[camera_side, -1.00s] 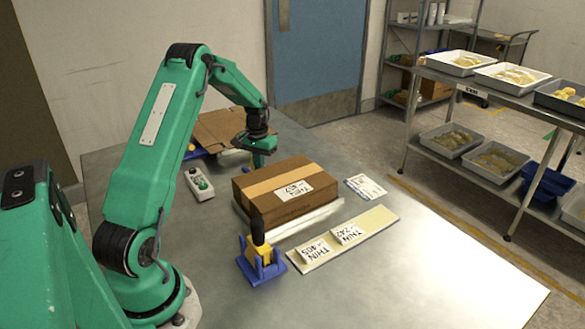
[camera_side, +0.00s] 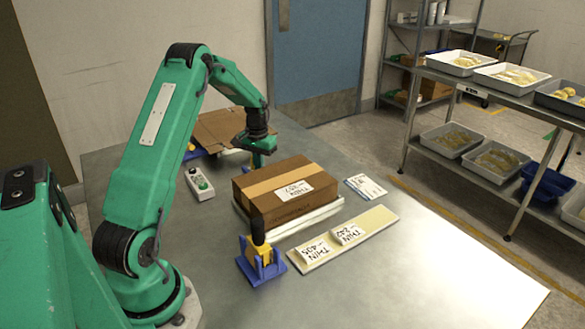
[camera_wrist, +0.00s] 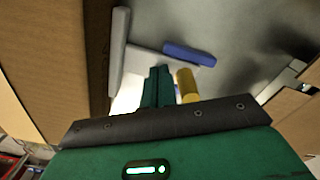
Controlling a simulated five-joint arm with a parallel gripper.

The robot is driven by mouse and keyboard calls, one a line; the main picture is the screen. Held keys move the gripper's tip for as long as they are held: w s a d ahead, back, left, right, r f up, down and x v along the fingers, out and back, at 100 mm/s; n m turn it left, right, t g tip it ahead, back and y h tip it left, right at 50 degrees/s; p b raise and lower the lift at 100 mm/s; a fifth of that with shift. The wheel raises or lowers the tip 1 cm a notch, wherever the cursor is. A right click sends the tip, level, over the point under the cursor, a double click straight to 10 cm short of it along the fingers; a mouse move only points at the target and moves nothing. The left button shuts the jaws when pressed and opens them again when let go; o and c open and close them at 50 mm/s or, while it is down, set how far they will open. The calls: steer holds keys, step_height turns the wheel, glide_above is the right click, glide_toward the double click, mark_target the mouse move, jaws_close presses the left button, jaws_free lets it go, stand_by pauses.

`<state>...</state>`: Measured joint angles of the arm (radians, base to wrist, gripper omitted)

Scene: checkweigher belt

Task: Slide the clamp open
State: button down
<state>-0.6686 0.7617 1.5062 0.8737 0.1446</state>
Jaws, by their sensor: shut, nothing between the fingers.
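My gripper (camera_side: 260,163) is low behind the taped carton (camera_side: 285,188) in the side view. In the wrist view its green fingers (camera_wrist: 158,72) are shut with nothing between them. A yellow post (camera_wrist: 187,86) stands just right of the fingers; I cannot tell whether they touch. A blue bar (camera_wrist: 189,53) and a grey bar (camera_wrist: 119,52) lie ahead, joined by a pale strip, and look like parts of the clamp. The fingers hide some of it. In the side view the clamp is not clear behind the carton and gripper.
A button box (camera_side: 200,184) stands left of the carton. In front are a blue stand (camera_side: 262,268) with a black-handled tool and a cream strip (camera_side: 375,222) with two cards. An open cardboard box (camera_side: 215,130) is behind my gripper.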

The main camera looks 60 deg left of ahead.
steer(key=shift+a, duration=0.3)
stand_by(0.4)
steer(key=shift+a, duration=1.5)
steer(key=shift+r, duration=0.1)
steer(key=shift+d+r, duration=0.2)
steer(key=shift+r, duration=0.75)
steer(key=shift+d+r, duration=0.25)
steer(key=shift+r, duration=0.75)
steer(key=shift+d+r, duration=0.2)
steer(key=shift+r, duration=0.75)
steer(key=shift+r, duration=0.1)
